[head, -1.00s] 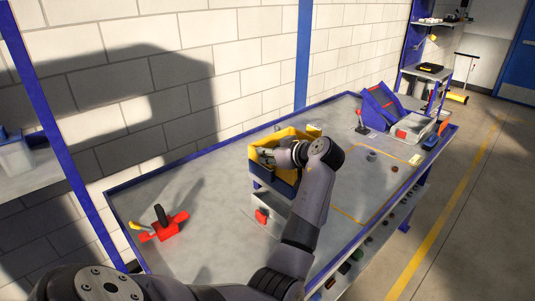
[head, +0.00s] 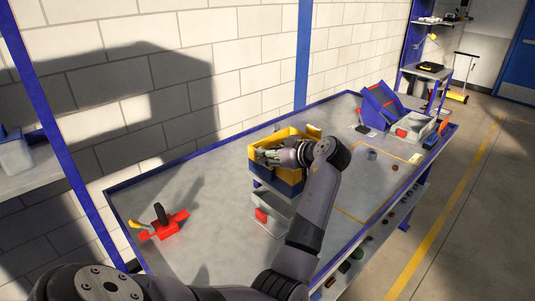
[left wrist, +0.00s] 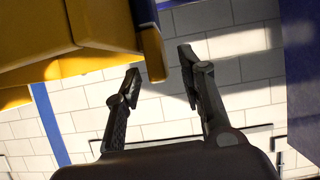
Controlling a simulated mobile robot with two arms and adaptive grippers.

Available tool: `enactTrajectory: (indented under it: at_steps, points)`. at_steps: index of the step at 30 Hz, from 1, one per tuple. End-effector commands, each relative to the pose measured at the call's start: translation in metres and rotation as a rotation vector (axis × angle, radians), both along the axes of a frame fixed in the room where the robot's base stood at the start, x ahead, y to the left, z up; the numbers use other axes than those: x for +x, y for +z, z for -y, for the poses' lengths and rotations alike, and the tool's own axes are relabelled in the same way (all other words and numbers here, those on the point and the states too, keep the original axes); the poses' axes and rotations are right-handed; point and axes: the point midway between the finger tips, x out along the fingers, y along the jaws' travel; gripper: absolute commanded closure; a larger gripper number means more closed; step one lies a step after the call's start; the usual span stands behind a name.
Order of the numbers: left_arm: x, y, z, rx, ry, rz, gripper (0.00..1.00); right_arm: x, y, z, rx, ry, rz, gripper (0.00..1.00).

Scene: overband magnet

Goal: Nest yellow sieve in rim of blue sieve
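The yellow sieve (head: 293,132), a square box, sits on top of the blue sieve (head: 287,186) on the table. From here it looks level, but I cannot tell whether it is fully inside the blue rim. My left gripper (head: 262,155) is at the yellow sieve's left side in the head view. In the left wrist view the left gripper (left wrist: 160,75) is open, its two fingers apart. The yellow sieve (left wrist: 95,25) fills the upper left there, with a yellow tab near the fingertips. A bit of the blue sieve (left wrist: 146,10) shows beside it. My right gripper is not in view.
The sieves rest on a raised grey stand with a grey bin (head: 270,220) at its front. A red clamp-like tool (head: 163,225) lies on the table at left. A blue sloped device (head: 378,104) and a light bin (head: 411,129) stand at the far right. The wall is close behind.

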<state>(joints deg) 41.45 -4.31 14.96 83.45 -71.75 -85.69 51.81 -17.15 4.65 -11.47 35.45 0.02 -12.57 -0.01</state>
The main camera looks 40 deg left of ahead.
Motion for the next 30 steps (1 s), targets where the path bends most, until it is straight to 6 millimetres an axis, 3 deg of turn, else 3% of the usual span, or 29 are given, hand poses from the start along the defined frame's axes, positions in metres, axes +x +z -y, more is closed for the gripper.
enactTrajectory:
  at_steps: [6,13,19,30]
  points:
    - [-0.004,0.021,0.044,-0.003,-0.002,0.006,0.63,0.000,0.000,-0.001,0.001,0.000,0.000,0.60]
    - [-0.008,0.038,0.080,-0.001,-0.001,0.004,0.63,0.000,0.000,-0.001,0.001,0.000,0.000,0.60]
    - [-0.010,0.045,0.092,-0.001,0.000,0.003,0.63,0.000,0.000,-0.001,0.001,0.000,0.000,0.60]
    - [-0.010,0.045,0.093,0.000,0.000,0.003,0.63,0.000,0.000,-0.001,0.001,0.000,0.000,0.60]
